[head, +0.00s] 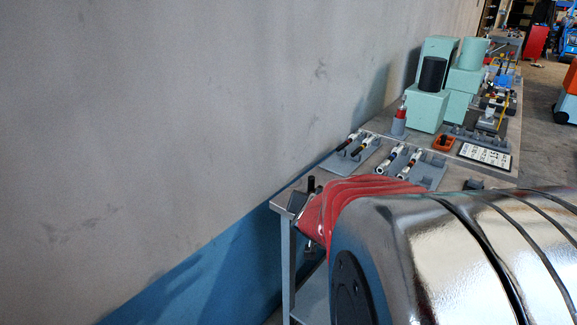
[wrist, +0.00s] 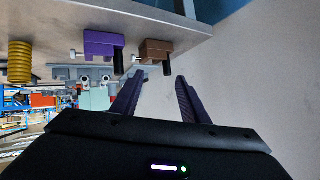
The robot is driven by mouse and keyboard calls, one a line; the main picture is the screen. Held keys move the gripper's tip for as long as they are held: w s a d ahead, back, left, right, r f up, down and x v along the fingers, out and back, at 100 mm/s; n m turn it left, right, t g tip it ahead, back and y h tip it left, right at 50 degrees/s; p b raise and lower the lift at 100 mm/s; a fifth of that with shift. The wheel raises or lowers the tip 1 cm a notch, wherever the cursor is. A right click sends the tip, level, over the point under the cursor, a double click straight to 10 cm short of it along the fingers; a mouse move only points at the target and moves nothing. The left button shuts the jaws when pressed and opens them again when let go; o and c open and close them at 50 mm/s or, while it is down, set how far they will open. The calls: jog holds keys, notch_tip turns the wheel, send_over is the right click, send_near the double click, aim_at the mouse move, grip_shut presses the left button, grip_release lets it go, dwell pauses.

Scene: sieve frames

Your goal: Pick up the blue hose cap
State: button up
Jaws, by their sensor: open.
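I cannot make out a blue hose cap for certain in either view. In the wrist view, which looks upside down, my gripper (wrist: 155,92) has its two dark fingers spread apart with nothing between them. A purple block (wrist: 101,45) with a black upright part and a brown block (wrist: 155,47) with a similar black part stand on the table surface (wrist: 60,20), beyond the fingertips. The brown block is the nearer of the two to the fingers' line. In the head view my arm hides much of the near end of the table, and the gripper's fingers are not clear.
A yellow ribbed cylinder (wrist: 20,62) stands at the left of the wrist view. In the head view the bench carries grey holders with white-and-black tools (head: 402,160), a red-topped bottle (head: 399,120), green machine blocks (head: 428,109) and an orange tray (head: 443,143). A grey wall (head: 180,120) runs alongside.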

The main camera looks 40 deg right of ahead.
jog(key=s+d+f+m+g+h, duration=0.1)
jog(key=s+d+f+m+g, duration=0.1)
jog(key=s+d, duration=0.4)
jog(key=s+d+f+m+g+h, duration=0.2)
jog(key=s+d+g, duration=0.3)
jog(key=s, duration=0.5)
jog(key=s+d+f+m+g+h, duration=0.2)
jog(key=s+d+m+g, duration=0.1)
jog(key=s+d, duration=0.4)
jog(key=shift+s+d+f+m+g, duration=0.1)
jog(key=shift+s+f+m+g, duration=0.2)
jog(key=shift+s+f+m, duration=0.15)
jog(key=shift+w+r, duration=0.1)
jog(key=shift+d, duration=0.1)
jog(key=shift+x, duration=4.15)
jog(key=shift+d, duration=0.1)
jog(key=shift+x, duration=2.55)
jog(key=shift+r, duration=0.1)
